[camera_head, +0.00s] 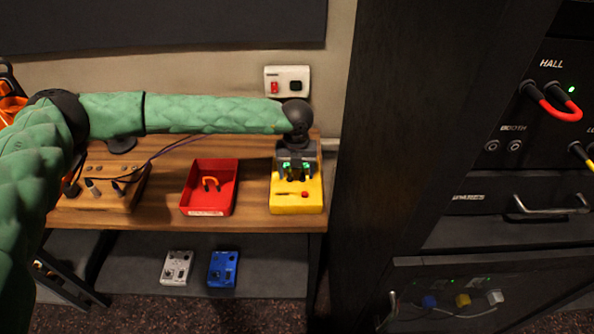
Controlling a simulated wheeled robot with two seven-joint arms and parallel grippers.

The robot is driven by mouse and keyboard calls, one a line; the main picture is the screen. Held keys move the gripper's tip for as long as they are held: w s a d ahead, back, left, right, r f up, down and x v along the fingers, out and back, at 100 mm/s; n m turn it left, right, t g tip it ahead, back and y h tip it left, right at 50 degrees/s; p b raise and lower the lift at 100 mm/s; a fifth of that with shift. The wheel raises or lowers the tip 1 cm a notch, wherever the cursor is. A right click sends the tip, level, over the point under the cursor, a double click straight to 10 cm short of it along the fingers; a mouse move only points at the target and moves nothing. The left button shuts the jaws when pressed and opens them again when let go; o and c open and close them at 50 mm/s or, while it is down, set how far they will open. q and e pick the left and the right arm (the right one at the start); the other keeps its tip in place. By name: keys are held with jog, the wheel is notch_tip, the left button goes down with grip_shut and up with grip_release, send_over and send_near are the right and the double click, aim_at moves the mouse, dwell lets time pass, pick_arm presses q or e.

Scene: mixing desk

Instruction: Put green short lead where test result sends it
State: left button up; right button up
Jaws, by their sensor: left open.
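A yellow tester box (311,203) with a red button and a dark gauge slot stands at the right end of the wooden desk. My left gripper (296,172) is over its back part, fingers pointing down, open. Small bright green parts (307,167) show at the fingertips on the tester. They look like the green short lead, but the gripper covers most of it and I cannot tell how it sits. My right gripper is not in view.
The dark rack at right has a red lead (560,113) in the HALL panel beside a green light, and two BOOTH sockets (503,146). A wooden box with knobs (112,189) stands left. Grey (177,268) and blue (223,269) pedals lie on the lower shelf.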

pick_arm(q)
jog(key=shift+b, duration=0.4)
jog(key=c, duration=1.4)
jog(key=shift+r+p, duration=0.35)
jog(key=shift+r, duration=2.65)
